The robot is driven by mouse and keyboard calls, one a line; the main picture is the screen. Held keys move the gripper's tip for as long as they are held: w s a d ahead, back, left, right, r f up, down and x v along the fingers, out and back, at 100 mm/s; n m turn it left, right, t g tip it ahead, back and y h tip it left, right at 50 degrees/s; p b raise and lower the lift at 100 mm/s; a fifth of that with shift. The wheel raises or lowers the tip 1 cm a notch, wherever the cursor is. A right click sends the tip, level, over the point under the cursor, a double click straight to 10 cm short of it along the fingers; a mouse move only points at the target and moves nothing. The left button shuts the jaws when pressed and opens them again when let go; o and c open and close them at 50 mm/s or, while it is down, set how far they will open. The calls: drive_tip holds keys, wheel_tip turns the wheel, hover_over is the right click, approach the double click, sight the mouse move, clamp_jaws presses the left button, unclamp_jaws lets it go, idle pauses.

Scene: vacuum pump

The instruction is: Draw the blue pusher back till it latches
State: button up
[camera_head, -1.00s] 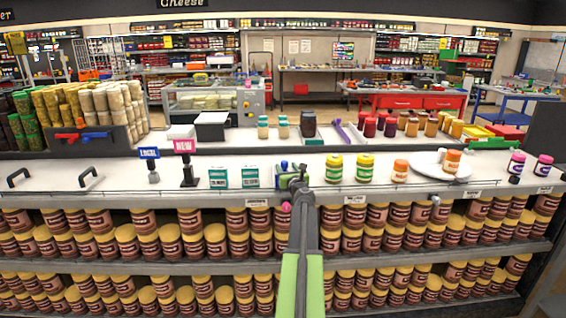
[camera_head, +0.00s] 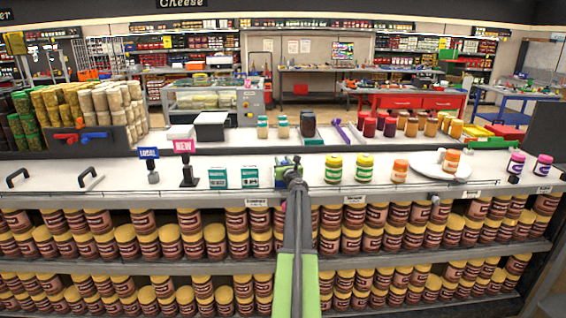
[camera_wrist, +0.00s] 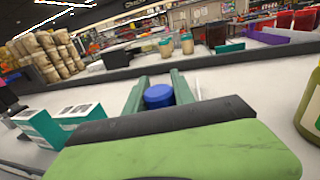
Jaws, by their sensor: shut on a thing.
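The blue pusher (camera_wrist: 158,96) shows as a round blue cap between the two green fingers of my gripper (camera_wrist: 159,90) in the wrist view. My gripper is shut on it. The body of the vacuum pump is hidden behind the gripper and its dark bar. In the head view my gripper (camera_head: 291,172) is over the white counter, at the far end of my arm. Only a small bit of blue and green shows there, so I cannot tell how far the pusher is drawn or whether it is latched.
Teal-and-white boxes (camera_head: 235,178) stand just left of my gripper on the counter (camera_head: 120,180). Yellow-lidded jars (camera_head: 334,168) stand just right, then an orange jar and a white plate (camera_head: 428,166). A raised ledge with jars runs behind.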

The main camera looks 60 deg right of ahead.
clamp_jaws()
